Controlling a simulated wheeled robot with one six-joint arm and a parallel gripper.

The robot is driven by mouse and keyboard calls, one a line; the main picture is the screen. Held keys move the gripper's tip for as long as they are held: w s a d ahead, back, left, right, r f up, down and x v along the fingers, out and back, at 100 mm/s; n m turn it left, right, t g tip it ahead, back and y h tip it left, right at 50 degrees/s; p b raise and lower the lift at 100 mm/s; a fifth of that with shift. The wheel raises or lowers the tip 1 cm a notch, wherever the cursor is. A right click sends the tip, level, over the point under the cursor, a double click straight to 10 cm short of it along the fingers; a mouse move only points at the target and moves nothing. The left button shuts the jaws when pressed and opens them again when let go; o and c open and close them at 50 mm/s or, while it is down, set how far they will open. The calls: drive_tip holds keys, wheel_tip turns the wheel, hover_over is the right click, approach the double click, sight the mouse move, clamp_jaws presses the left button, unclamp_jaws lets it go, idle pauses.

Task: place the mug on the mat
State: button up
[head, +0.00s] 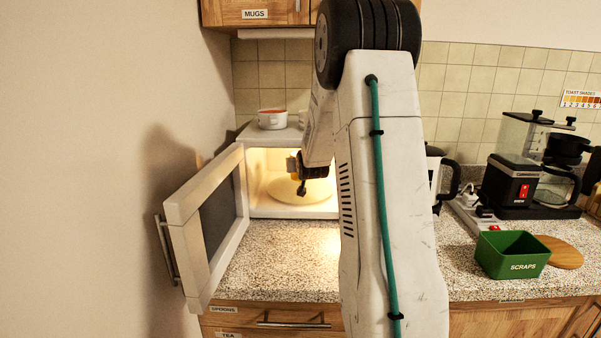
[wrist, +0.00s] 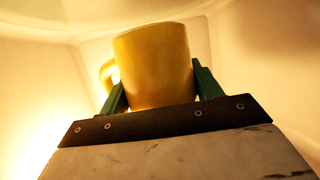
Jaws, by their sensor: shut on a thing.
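A yellow mug (wrist: 152,65) stands between the two green fingers of my gripper (wrist: 160,88) in the wrist view, with its handle at the left. My gripper is shut on it. In the head view my gripper (head: 301,187) is at the lit open microwave (head: 252,192), over or near its round plate (head: 280,189); my arm hides part of this, and the mug is hard to make out there. A flat round brown board (head: 565,254), which may be the mat, lies on the counter at the right, partly behind the green bin.
The microwave door (head: 205,225) stands open at the left. The green SCRAPS bin (head: 512,255), a coffee maker (head: 515,180) and a dark-handled pot (head: 447,178) stand at the right. A bowl (head: 272,119) sits on the microwave. The counter before the microwave (head: 280,262) is clear.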

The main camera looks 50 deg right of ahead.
drive_tip(key=shift+w+d+f, duration=0.1)
drive_tip(key=shift+w+f, duration=0.15)
drive_tip(key=shift+f, duration=0.1)
drive_tip(key=shift+a+f, duration=0.25)
drive_tip(key=shift+f, duration=0.05)
drive_tip(key=shift+s+d+f, duration=0.1)
drive_tip(key=shift+d+f, duration=0.25)
drive_tip(key=shift+f, duration=0.55)
drive_tip(key=shift+f, duration=0.1)
drive_tip(key=shift+a+f, duration=0.1)
drive_tip(key=o, duration=1.3)
